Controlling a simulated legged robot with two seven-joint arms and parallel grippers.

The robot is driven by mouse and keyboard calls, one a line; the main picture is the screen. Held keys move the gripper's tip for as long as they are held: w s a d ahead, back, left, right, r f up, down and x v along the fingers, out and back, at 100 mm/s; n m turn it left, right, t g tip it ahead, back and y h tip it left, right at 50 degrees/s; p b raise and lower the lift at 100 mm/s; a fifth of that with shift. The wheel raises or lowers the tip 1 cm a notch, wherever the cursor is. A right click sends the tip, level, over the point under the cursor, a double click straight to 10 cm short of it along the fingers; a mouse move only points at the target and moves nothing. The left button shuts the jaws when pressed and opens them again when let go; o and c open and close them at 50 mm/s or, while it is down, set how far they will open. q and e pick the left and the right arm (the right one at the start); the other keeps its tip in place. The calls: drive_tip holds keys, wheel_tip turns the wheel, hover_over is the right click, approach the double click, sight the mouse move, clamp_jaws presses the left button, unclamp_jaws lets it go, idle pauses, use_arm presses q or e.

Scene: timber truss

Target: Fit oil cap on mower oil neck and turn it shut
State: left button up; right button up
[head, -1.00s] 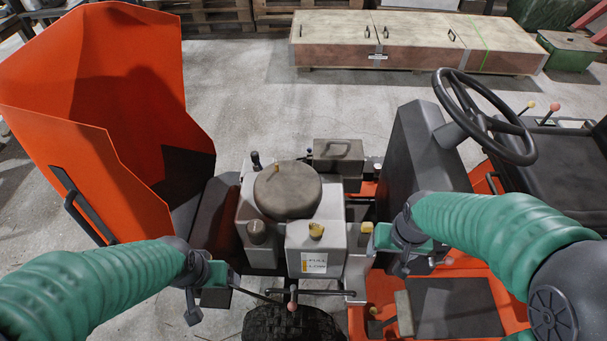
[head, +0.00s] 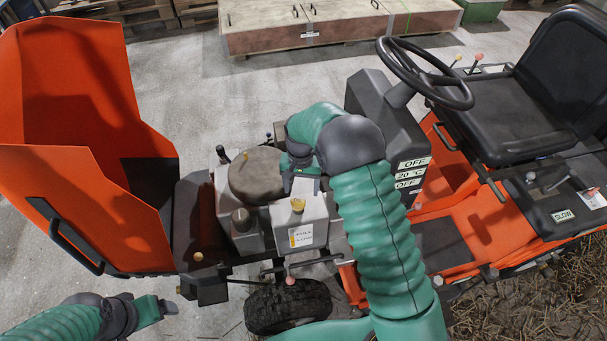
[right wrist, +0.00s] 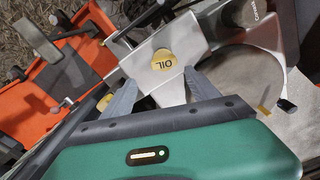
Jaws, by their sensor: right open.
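A yellow cap marked OIL (right wrist: 163,60) sits on top of a grey metal block (right wrist: 165,25) on the mower. In the head view the yellow cap (head: 298,204) shows on that block, above a FULL/LOW label. The oil neck cannot be made out; whether the cap is seated on it I cannot tell. My right gripper (right wrist: 160,78) is open and empty, its fingertips short of the cap, one toward each side. In the head view this gripper (head: 301,184) is just behind the cap. My left gripper (head: 158,309) is low at the left, away from the mower; its jaws are unclear.
A round dark cover (head: 256,175) stands left of the cap. A second yellow part (right wrist: 104,102) is partly hidden behind a finger. The raised orange hood (head: 90,210) is at left; the steering wheel (head: 425,75) and seat (head: 515,110) are at right.

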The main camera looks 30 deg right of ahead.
sight(293, 202)
drive_tip(key=a+f, duration=0.2)
drive_tip(key=f, duration=0.1)
drive_tip(key=a+f, duration=0.1)
drive_tip(key=f, duration=0.1)
drive_tip(key=shift+s+a, duration=0.1)
drive_tip(key=d+f, duration=0.2)
drive_tip(key=d, duration=0.1)
drive_tip(key=shift+f, duration=0.25)
drive_tip(key=shift+a+r, duration=0.3)
drive_tip(key=shift+a, duration=0.6)
drive_tip(key=c, duration=0.6)
drive_tip(key=shift+a, duration=0.1)
drive_tip(key=shift+c, duration=2.6)
drive_tip(key=shift+d, duration=0.5)
drive_tip(key=shift+c, duration=1.3)
drive_tip(key=o, duration=0.7)
drive_tip(key=shift+d, duration=0.1)
drive_tip(key=shift+a+f, duration=0.1)
drive_tip(key=shift+a, duration=0.25)
clamp_jaws()
use_arm(q)
drive_tip(key=shift+s+a+f, duration=0.1)
drive_tip(key=shift+a+f, duration=0.05)
drive_tip(key=shift+a, duration=0.35)
drive_tip(key=shift+a+f, duration=0.15)
drive_tip(key=shift+a, duration=0.3)
use_arm(e)
drive_tip(key=shift+d, duration=0.15)
